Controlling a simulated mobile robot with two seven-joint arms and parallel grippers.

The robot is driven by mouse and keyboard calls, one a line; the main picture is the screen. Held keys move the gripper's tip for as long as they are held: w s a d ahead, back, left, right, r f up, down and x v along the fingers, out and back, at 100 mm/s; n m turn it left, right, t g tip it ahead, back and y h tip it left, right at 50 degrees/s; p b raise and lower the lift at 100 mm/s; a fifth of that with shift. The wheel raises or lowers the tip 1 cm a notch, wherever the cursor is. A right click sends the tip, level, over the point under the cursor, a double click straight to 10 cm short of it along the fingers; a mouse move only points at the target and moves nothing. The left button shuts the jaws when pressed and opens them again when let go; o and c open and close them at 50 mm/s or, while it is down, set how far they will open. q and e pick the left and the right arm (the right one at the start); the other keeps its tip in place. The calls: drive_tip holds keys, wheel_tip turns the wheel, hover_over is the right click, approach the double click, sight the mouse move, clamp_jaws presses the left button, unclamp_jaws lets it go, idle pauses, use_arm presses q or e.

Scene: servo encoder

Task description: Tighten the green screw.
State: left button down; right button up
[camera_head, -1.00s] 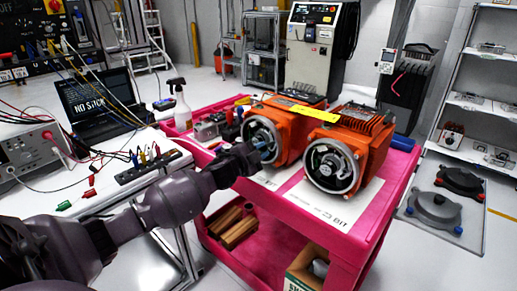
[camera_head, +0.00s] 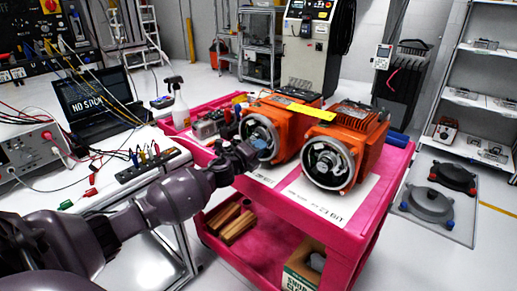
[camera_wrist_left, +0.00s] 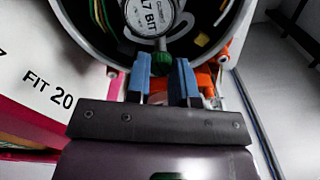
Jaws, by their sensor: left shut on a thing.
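My left gripper (camera_head: 258,147) reaches to the open round end of the left orange motor (camera_head: 285,118), which lies on the pink cart. In the left wrist view its two blue fingers (camera_wrist_left: 162,78) point into the motor's dark round housing (camera_wrist_left: 90,35). The green screw (camera_wrist_left: 162,62) sits between the fingertips, just below the round label at the housing's centre, and the gripper is shut on it. In the head view the screw is hidden behind the gripper. My right gripper is not in view.
A second orange motor (camera_head: 350,140) stands close on the right. The pink cart (camera_head: 350,225) carries both, with a spray bottle (camera_head: 177,103) at its back left. A white bench (camera_head: 85,185) with a laptop (camera_head: 90,103) and cables is at left.

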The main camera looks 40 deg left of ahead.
use_arm(q)
drive_tip(key=shift+f+m, duration=0.1)
drive_tip(key=shift+m, duration=1)
drive_tip(key=c, duration=1)
unclamp_jaws()
drive_tip(key=shift+o, duration=0.2)
drive_tip(key=shift+s, duration=0.15)
drive_tip(key=s+p, duration=0.1)
drive_tip(key=s, duration=0.9)
drive_tip(key=shift+s+a, duration=0.25)
drive_tip(key=shift+a, duration=0.15)
